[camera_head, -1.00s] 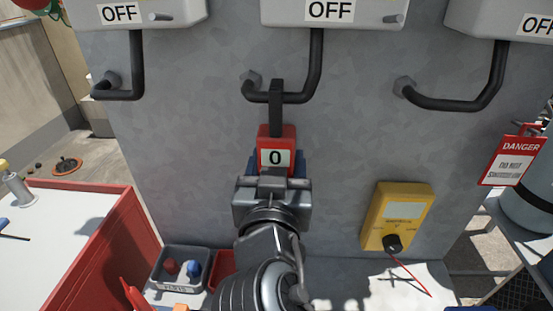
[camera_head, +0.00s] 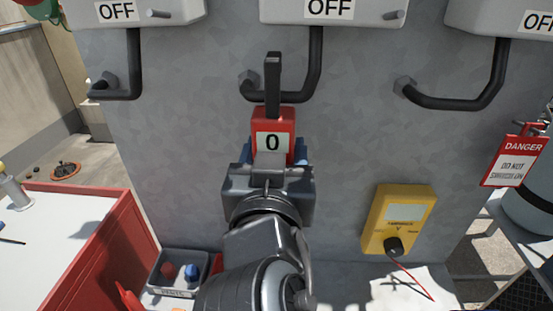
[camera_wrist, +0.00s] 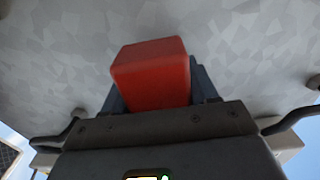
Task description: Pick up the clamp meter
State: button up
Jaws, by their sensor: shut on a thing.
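The clamp meter (camera_head: 272,130) is red, with a white display reading 0 and a dark upright bar (camera_head: 272,85) at its top. My gripper (camera_head: 274,153) is shut on its red body, with one finger on each side. It is held upright in front of the grey wall, and its bar overlaps the bend of the middle black pipe in the head view; I cannot tell whether they touch. In the wrist view the red body (camera_wrist: 152,75) shows between the fingers. The meter's lower part is hidden behind my gripper.
A yellow meter (camera_head: 399,215) with a black knob and red lead stands at the wall, right of my gripper. A grey bin (camera_head: 166,284) is lower left, beside a red-sided, white-topped cart (camera_head: 85,262). Black pipes (camera_head: 460,104) jut out above. A danger tag (camera_head: 515,160) hangs at right.

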jog(key=s+b, duration=0.2)
jog(key=s, duration=1.4)
jog(key=shift+s+a+b, duration=0.15)
jog(key=shift+a+b, duration=0.05)
jog(key=shift+b, duration=0.2)
jog(key=shift+a, duration=0.15)
